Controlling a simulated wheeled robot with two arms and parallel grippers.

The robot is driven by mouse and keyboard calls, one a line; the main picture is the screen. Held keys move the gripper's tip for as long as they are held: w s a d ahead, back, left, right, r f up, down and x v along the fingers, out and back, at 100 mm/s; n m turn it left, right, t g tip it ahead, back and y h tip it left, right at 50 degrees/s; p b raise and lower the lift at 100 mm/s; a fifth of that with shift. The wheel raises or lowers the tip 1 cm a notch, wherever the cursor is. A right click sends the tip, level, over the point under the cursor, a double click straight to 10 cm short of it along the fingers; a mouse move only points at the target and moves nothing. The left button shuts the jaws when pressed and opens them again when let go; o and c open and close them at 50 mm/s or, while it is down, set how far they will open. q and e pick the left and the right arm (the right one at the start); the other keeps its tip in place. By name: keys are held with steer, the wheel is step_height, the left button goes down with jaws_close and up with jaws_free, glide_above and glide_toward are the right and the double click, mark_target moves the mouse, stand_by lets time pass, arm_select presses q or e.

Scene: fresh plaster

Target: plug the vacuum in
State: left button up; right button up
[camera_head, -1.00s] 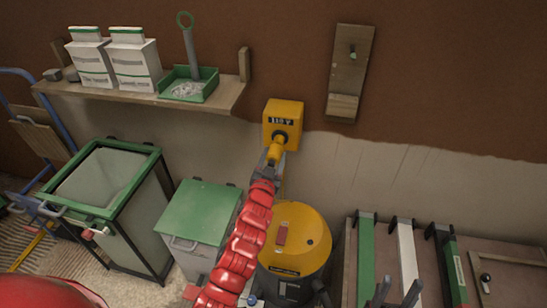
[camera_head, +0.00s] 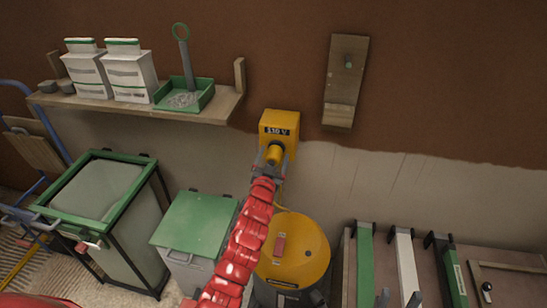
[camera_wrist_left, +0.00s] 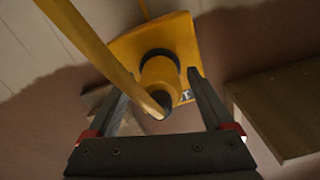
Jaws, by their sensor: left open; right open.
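The yellow socket box (camera_head: 279,125) marked 110 V is on the wall. The yellow plug (camera_head: 275,155) stands at its front opening; in the left wrist view the plug (camera_wrist_left: 161,77) sits in the dark ring of the box, with no clear gap. A yellow cable (camera_wrist_left: 92,45) runs from it. My left gripper (camera_head: 269,172) is open, its fingers either side of the plug, apart from it in the wrist view. The yellow vacuum (camera_head: 300,243) stands on the floor below. My right gripper (camera_head: 399,298) is open and empty at the bottom edge.
A wooden shelf (camera_head: 130,107) with white packages and a green tray (camera_head: 188,98) is left of the socket. A green-lidded bin (camera_head: 195,222) and green-framed container (camera_head: 120,205) stand below. A wooden board (camera_head: 346,82) hangs right. Long tools (camera_head: 405,260) lie at lower right.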

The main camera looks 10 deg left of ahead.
arm_select(q)
steer(key=shift+s, duration=0.1)
steer(key=s+b, duration=0.1)
steer(key=s, duration=1.6)
steer(key=shift+s, duration=0.15)
